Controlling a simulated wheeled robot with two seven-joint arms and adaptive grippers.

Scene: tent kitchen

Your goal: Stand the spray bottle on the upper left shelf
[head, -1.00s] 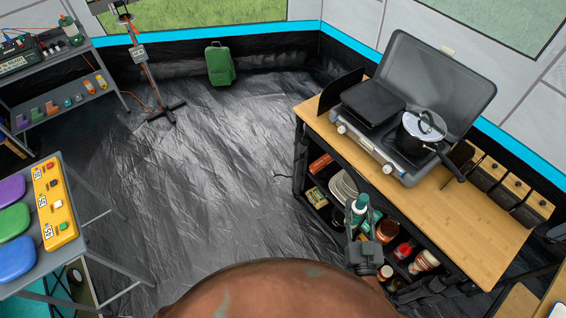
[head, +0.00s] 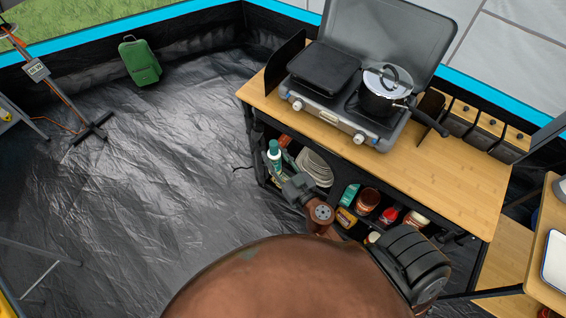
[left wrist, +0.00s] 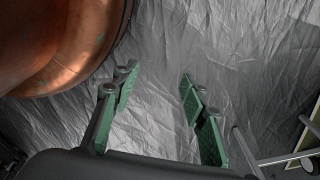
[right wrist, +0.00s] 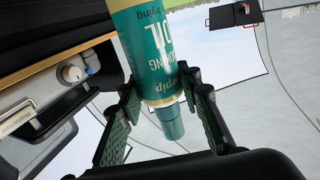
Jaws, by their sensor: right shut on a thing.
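In the right wrist view the bottle (right wrist: 150,50), with a cooking-oil label, stands between the shut fingers (right wrist: 162,85). Whether it touches a shelf is hidden. Left-hand shelf boards are mostly hidden by the bottle, gripper and counter. My left gripper (left wrist: 158,78) is open and empty over the dark floor; it is out of the head view.
Stacked plates (head: 316,166) stand just right of the bottle. Several jars and packs, including a brown jar (head: 368,200), fill the shelving further right. A stove (head: 340,105) with a pot (head: 385,90) is on the counter (head: 455,170).

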